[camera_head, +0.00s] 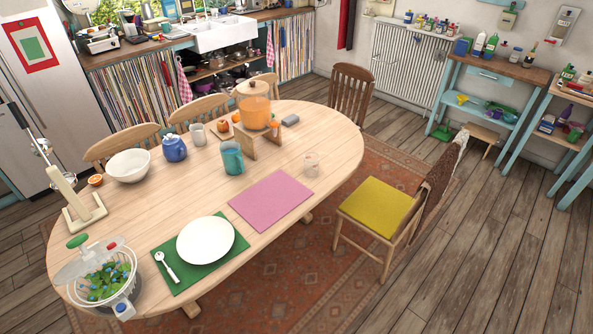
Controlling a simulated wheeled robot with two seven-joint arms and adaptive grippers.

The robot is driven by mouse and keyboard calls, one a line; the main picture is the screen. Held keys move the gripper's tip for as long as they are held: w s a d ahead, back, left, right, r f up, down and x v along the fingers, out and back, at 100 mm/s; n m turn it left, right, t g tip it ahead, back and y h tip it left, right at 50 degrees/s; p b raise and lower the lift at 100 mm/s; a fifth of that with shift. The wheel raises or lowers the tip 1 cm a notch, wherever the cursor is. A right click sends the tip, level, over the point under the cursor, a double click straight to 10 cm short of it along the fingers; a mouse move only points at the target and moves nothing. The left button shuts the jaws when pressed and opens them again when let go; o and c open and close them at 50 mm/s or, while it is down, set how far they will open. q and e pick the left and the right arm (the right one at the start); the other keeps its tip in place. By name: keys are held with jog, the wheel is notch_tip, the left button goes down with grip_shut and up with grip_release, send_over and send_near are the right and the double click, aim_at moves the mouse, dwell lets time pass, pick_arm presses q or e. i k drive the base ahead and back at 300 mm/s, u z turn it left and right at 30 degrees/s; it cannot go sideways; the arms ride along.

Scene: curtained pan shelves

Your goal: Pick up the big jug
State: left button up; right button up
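A smaller teal jug or mug (232,159) stands on the table nearer to me, just left of the stand. A blue lidded pot (174,148) stands further left. I cannot tell for certain which vessel the task means; the orange one looks biggest. Neither of my grippers shows in this view.
A chair with a yellow cushion (376,207) stands at right.

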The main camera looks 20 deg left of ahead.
aim_at(231, 151)
jog(key=z, duration=0.2)
jog(key=k, duration=0.4)
jog(key=z, duration=0.25)
jog(key=i, duration=1.65)
jog(key=u, duration=1.4)
jog(key=i, duration=0.9)
jog(key=u, duration=1.05)
